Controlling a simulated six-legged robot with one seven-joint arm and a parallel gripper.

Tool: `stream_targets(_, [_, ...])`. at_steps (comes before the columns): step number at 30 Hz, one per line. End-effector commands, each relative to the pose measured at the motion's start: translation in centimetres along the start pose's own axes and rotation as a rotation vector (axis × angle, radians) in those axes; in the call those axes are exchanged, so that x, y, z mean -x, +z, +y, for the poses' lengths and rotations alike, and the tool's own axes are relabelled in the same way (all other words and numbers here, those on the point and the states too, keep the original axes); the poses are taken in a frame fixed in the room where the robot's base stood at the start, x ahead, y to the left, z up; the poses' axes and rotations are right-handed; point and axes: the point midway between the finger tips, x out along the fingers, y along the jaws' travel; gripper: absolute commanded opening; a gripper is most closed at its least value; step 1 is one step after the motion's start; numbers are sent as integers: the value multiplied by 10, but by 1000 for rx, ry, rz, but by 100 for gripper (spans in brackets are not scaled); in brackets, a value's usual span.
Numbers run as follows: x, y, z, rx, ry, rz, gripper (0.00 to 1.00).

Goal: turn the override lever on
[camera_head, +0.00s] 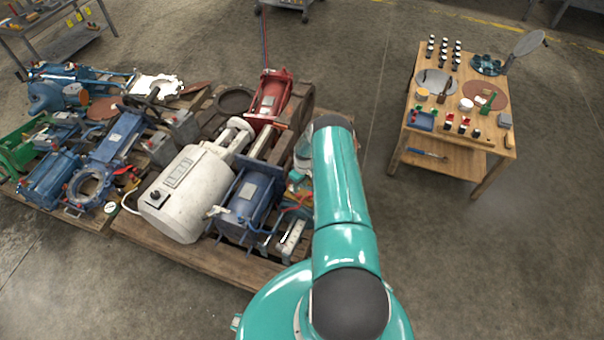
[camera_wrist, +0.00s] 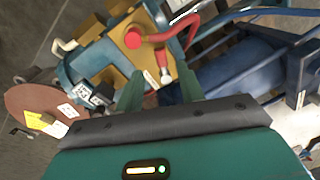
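In the wrist view, my gripper (camera_wrist: 160,76) has its two green fingers apart, with a visible gap between them. A small lever with a pale shaft and a red end (camera_wrist: 163,72) shows in that gap; it looks like the override lever. I cannot tell whether either finger touches it. It sits on a blue and yellow-brown machine body (camera_wrist: 92,62). A round red knob with a curved red handle (camera_wrist: 133,38) is just beyond the fingers. In the head view, my teal arm covers the gripper and the lever.
A blue cylindrical unit (camera_wrist: 235,72) lies to the right in the wrist view, and a brown disc (camera_wrist: 40,105) to the left. In the head view, a large white motor (camera_head: 190,190) and blue machines crowd the pallets. A wooden table (camera_head: 455,110) stands right, with open floor around it.

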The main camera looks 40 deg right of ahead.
Motion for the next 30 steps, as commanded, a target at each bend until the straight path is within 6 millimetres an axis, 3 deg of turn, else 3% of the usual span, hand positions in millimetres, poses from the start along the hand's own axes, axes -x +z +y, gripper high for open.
stream_targets(6, [45,0,1,0,1,1,38])
stream_targets(12, [74,0,1,0,0,0,38])
stream_targets(30, [82,0,0,0,0,-1,38])
